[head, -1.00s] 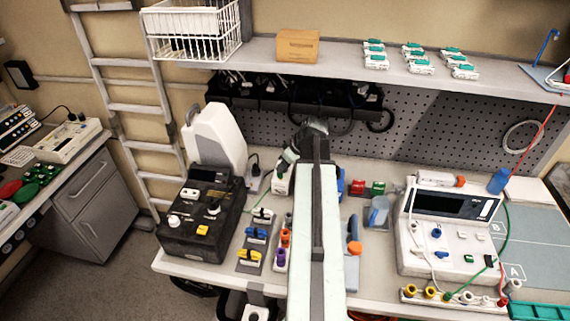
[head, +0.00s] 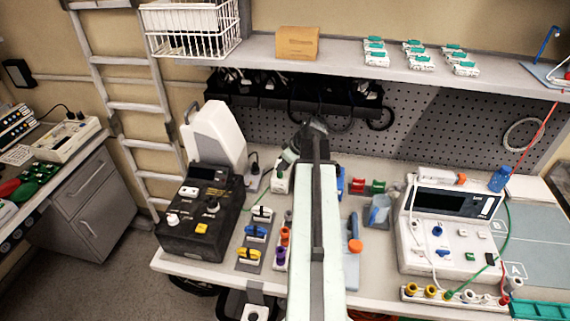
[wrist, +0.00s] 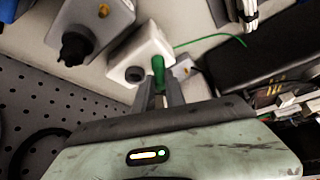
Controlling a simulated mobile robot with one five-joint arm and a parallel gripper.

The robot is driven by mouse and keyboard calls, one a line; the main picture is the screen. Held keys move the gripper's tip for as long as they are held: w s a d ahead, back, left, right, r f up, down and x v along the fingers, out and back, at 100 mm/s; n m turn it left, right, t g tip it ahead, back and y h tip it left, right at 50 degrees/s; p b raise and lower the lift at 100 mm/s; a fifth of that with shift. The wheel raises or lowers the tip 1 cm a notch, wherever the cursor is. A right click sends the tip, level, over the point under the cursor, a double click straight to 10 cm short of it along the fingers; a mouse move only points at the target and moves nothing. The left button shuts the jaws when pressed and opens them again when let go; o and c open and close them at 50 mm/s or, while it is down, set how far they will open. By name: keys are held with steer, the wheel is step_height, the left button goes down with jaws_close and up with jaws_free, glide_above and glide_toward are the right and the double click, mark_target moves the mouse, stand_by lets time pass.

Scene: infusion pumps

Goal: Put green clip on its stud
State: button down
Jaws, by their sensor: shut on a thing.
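In the wrist view my gripper (wrist: 159,92) is shut on the green clip (wrist: 158,66), which stands up between the fingertips. The clip is in front of a white box (wrist: 152,45) with a black round knob; whether they touch I cannot tell. A green lead (wrist: 210,38) runs right from behind the box. A small grey plate (wrist: 184,68) with a yellowish stud-like fitting (wrist: 187,70) lies just right of the clip. Whether this is the clip's stud is unclear. In the head view my gripper is small near the white box (head: 279,184), and the clip cannot be made out.
A black pump unit (head: 200,215) stands left of the white box. It also shows at the right in the wrist view (wrist: 260,65). A grey unit (wrist: 90,25) with a black knob is at the upper left there. A white device (head: 450,235) stands right. The pegboard (head: 430,130) is behind.

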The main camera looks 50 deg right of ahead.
steer(key=c, duration=1.3)
jaws_free()
steer(key=o, duration=0.5)
steer(key=shift+s, duration=0.1)
steer(key=shift+r, duration=0.1)
step_height(320, 180, up, 7)
steer(key=p, duration=0.7)
